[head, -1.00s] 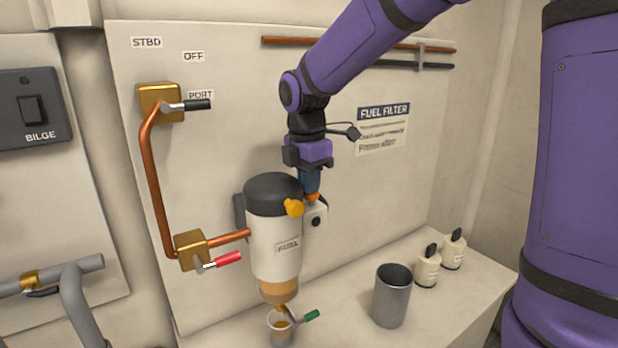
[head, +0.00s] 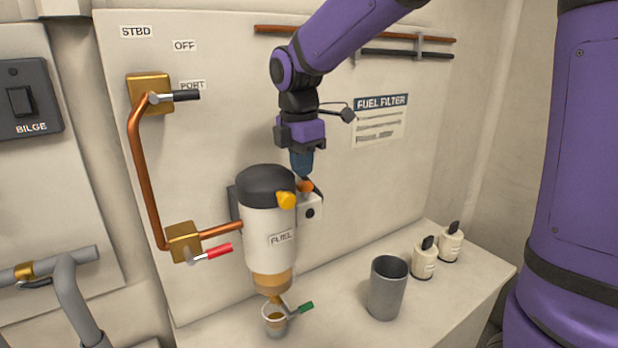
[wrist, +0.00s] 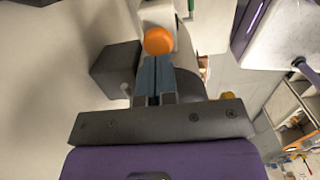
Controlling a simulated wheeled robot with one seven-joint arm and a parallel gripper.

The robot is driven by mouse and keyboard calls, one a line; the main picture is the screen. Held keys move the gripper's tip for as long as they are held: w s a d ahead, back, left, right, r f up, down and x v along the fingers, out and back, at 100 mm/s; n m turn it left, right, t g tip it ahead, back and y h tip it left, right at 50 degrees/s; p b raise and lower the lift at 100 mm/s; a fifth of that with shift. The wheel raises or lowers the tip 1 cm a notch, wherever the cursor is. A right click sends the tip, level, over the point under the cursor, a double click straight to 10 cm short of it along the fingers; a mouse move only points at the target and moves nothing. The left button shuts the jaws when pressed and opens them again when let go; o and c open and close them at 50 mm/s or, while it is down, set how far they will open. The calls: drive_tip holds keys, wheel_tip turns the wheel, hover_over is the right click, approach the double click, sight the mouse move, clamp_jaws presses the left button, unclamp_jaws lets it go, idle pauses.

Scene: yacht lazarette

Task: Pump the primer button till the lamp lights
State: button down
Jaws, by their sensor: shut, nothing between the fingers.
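The orange primer button (head: 305,187) sits on top of a white housing (head: 304,206) at the right side of the fuel filter (head: 267,229). It also shows as an orange disc in the wrist view (wrist: 158,41). My gripper (head: 304,176) points down with its blue fingers shut and empty, the tips just above the button. I cannot tell if they touch it. The fingers also show in the wrist view (wrist: 156,66), lined up with the button. A small round dark spot (head: 310,213) on the housing's front may be the lamp; it shows no light.
A yellow knob (head: 286,200) is close left of the button. A grey metal cup (head: 387,290) and two small white containers (head: 424,262) stand on the ledge to the right.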

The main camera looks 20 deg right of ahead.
wheel_tip(320, 180, up, 10)
drive_tip(key=shift+a+r, duration=0.15)
drive_tip(key=shift+a, duration=0.15)
idle(1.1)
drive_tip(key=shift+s+d+r, duration=0.1)
drive_tip(key=shift+d+r, duration=0.05)
drive_tip(key=shift+r, duration=0.25)
drive_tip(key=shift+s+d+r, duration=0.1)
drive_tip(key=shift+r, duration=0.3)
drive_tip(key=shift+f, duration=0.1)
drive_tip(key=f, duration=1.3)
drive_tip(key=shift+w+d+f, duration=0.3)
drive_tip(key=shift+f, duration=0.1)
